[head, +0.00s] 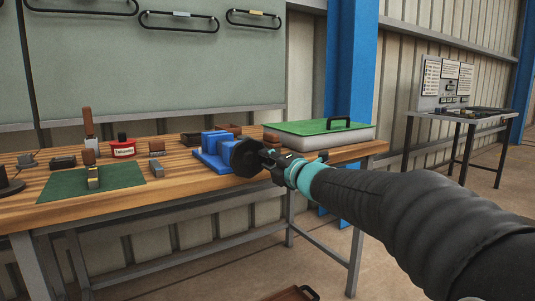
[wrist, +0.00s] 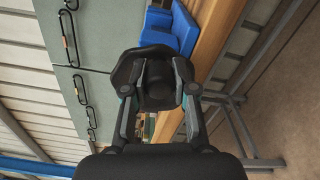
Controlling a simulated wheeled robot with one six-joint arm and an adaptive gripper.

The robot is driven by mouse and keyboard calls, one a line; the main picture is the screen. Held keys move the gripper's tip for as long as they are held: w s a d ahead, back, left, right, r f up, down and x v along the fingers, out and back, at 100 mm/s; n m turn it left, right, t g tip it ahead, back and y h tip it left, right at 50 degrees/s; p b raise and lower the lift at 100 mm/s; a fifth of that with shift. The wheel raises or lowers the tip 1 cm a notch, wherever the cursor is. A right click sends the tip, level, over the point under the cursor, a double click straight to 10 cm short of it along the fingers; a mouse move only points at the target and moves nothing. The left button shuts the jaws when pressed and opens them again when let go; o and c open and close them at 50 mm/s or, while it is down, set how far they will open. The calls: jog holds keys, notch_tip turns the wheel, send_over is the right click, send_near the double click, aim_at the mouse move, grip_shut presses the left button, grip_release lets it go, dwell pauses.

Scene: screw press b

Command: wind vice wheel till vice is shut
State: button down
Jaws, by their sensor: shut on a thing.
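The blue vice (head: 212,150) stands on the wooden bench, near its front edge. Its black wheel (head: 246,158) faces out over that edge, and my gripper (head: 272,163) reaches it from the right. In the wrist view the dark wheel (wrist: 150,72) fills the middle, with a round hub at its centre. My gripper's fingers (wrist: 155,100) lie on both sides of the hub and are shut on the wheel. The blue vice body (wrist: 172,28) shows behind it. The gap between the vice jaws cannot be clearly judged.
A green-lidded box (head: 315,132) stands right of the vice. A blue post (head: 353,75) rises behind. Floor in front is mostly clear.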

aim_at(256, 169)
jog(key=m, duration=0.2)
jog(key=f+m+p, duration=0.1)
jog(key=m, duration=0.2)
jog(key=shift+s+a+f+m+p, duration=0.15)
jog(key=shift+a+f+m+p, duration=0.15)
jog(key=shift+f+p, duration=0.1)
jog(key=m, duration=0.2)
jog(key=f+m+p, duration=0.1)
jog(key=m, duration=0.1)
jog(key=a+m+p, duration=0.1)
jog(key=m, duration=0.1)
jog(key=shift+s+f, duration=0.25)
jog(key=shift+s, duration=0.15)
jog(key=shift+m, duration=0.3)
jog(key=c, duration=0.9)
grip_release()
jog(key=shift+a, duration=0.1)
jog(key=shift+c, duration=0.2)
jog(key=shift+s+d, duration=0.2)
jog(key=shift+d, duration=0.05)
jog(key=v, duration=1.1)
jog(key=shift+s+d, duration=0.1)
jog(key=shift+s, duration=0.15)
